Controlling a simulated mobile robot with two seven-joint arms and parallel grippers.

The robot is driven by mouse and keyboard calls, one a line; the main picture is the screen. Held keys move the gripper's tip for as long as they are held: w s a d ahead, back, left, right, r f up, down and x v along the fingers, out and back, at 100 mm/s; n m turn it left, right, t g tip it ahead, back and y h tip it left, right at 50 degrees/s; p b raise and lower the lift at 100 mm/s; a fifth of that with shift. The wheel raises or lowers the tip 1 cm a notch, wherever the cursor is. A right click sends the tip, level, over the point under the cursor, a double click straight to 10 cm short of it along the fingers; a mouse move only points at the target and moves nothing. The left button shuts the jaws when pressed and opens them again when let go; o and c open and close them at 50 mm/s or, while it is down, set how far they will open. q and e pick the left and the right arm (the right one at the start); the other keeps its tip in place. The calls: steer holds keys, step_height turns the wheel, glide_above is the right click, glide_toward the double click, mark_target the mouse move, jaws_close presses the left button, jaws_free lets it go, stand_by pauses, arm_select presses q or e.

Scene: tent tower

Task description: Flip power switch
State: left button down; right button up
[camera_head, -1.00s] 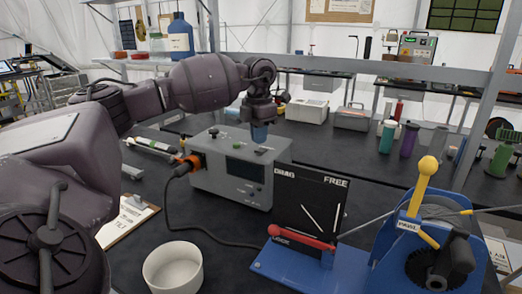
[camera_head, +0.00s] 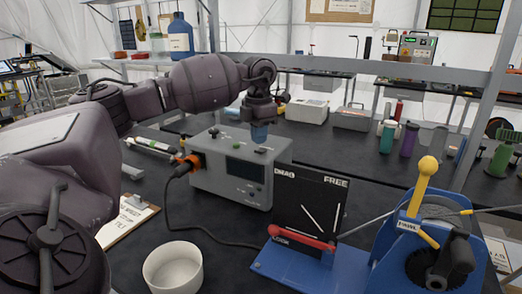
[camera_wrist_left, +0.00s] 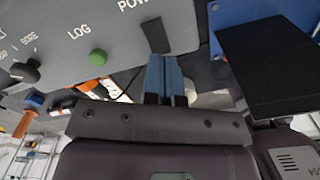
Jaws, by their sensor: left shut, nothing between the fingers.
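A grey instrument box (camera_head: 215,178) with a small screen stands on the dark bench in the head view. In the left wrist view its top panel (camera_wrist_left: 75,60) carries the labels LOG and a partly cut-off POWER, a green button (camera_wrist_left: 98,57) and a dark rectangular power switch (camera_wrist_left: 155,34). My left gripper (camera_head: 259,133) is above the top of the box, pointing down. In the left wrist view its blue fingers (camera_wrist_left: 164,68) are shut and empty, their tips at the near end of the switch. I cannot tell whether they touch it. My right gripper is in neither view.
An orange-ended cable (camera_head: 182,166) plugs into the box's left side. A white bowl (camera_head: 173,268) and a clipboard (camera_head: 128,216) lie in front. A blue-based device with a black DRAG/FREE panel (camera_head: 309,205) and a winch (camera_head: 430,235) stand to the right.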

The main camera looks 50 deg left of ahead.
mark_target(259, 151)
arm_select(q)
steer(key=shift+f+b, duration=0.3)
steer(key=shift+f, duration=1.25)
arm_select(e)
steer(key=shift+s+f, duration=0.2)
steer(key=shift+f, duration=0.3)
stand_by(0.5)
arm_select(q)
steer(key=shift+r+p, duration=1.1)
steer(key=shift+r, duration=2.5)
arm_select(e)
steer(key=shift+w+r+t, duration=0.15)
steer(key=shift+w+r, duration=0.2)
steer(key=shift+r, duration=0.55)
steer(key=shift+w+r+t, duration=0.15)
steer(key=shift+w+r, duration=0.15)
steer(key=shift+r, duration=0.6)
